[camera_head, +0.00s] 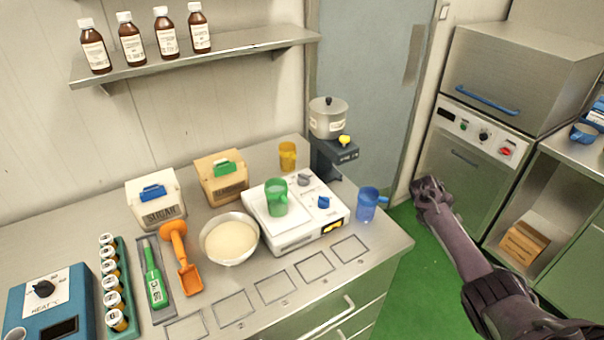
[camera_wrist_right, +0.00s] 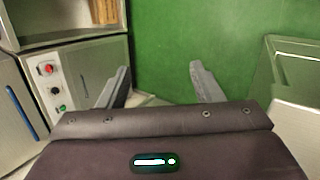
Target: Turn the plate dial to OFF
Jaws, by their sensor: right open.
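A white plate unit (camera_head: 300,236) stands on the bench with a green jug (camera_head: 277,196) on its top. It carries a grey knob (camera_head: 305,180), a blue knob (camera_head: 323,202) and a lit yellow display at its front. The knobs' marks are too small to read. A blue box marked HEAT °C (camera_head: 70,312) at the lower left has a black dial (camera_head: 43,288). I cannot tell which is the plate dial. My right gripper (camera_head: 432,192) is open and empty over the floor, right of the bench and apart from all knobs; its fingers show in the wrist view (camera_wrist_right: 159,66). My left gripper is out of view.
A blue jug (camera_head: 367,204) stands at the bench's right end, nearest my right gripper. A yellow jug (camera_head: 287,155), a pot on a stand (camera_head: 328,118) and a bowl (camera_head: 229,240) surround the unit. A steel cabinet (camera_head: 482,128) stands across the clear green floor.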

